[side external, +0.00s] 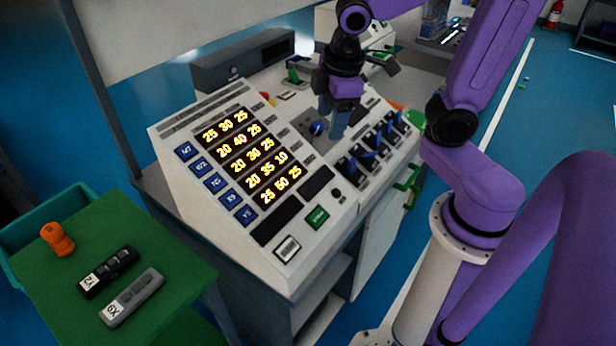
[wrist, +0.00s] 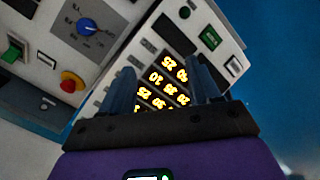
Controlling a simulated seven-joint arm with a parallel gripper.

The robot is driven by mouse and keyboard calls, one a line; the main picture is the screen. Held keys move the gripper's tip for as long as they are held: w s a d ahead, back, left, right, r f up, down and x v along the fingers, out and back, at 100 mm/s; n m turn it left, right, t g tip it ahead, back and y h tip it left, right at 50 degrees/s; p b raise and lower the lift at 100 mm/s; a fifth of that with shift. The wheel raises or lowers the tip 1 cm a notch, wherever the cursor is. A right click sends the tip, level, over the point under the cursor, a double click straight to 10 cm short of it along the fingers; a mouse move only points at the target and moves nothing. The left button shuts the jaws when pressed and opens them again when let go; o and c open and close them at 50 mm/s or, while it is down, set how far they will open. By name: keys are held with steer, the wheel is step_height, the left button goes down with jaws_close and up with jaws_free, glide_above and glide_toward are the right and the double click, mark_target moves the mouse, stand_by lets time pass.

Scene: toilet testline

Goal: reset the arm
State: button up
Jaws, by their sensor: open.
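My arm is purple with black joints and reaches over a white sloped console (side external: 240,205) from the right in the side external view. My gripper (side external: 331,118) points down above the console, near a blue rotary knob (side external: 317,128). In the wrist view my gripper (wrist: 164,82) has its two blue-grey fingers apart, with nothing between them but the console's lit number displays (wrist: 160,85) beyond. The blue knob (wrist: 90,28) is at upper left there, clear of the fingers. Whether the fingers touch the console cannot be told.
The console also carries blue keys (side external: 214,183), blue levers (side external: 370,150) and a green button (side external: 317,216). A red button (wrist: 70,82) shows in the wrist view. A green table (side external: 160,235) at left holds an orange object (side external: 57,239) and two labelled devices. Blue floor is open at right.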

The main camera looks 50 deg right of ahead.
steer(key=s+a+f+n+g+y, duration=0.1)
steer(key=s+a+f+n+g, duration=0.1)
steer(key=s, duration=1.2)
steer(key=shift+s+a+f, duration=0.25)
steer(key=shift+a+f, duration=0.05)
steer(key=shift+a, duration=0.25)
stand_by(0.8)
